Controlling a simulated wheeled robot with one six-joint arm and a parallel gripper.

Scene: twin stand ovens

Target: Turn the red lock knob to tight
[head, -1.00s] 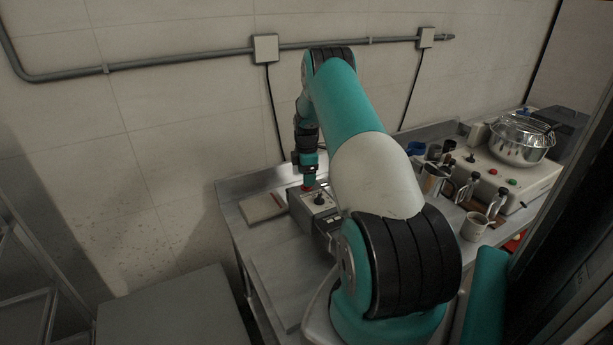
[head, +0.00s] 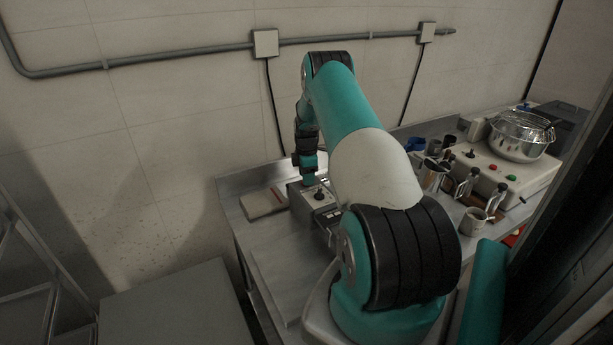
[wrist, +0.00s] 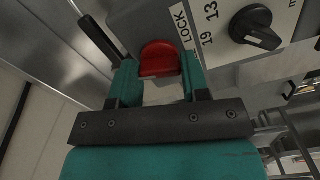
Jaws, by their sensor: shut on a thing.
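The red lock knob (wrist: 159,60) sits on the grey panel of a small machine, beside a label reading LOCK, in the wrist view. My gripper (wrist: 160,78) has its two teal fingers on either side of the knob and is shut on it. In the head view my gripper (head: 309,180) points down onto the grey machine (head: 298,201), and the red knob is hidden there. How far the knob is turned I cannot tell.
A black dial (wrist: 255,28) with numbers is close to the right of the knob. A flat pale-topped item (head: 263,204) lies left of the machine. Metal jugs (head: 433,177), a cup (head: 474,222) and a steel bowl (head: 520,138) stand to the right.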

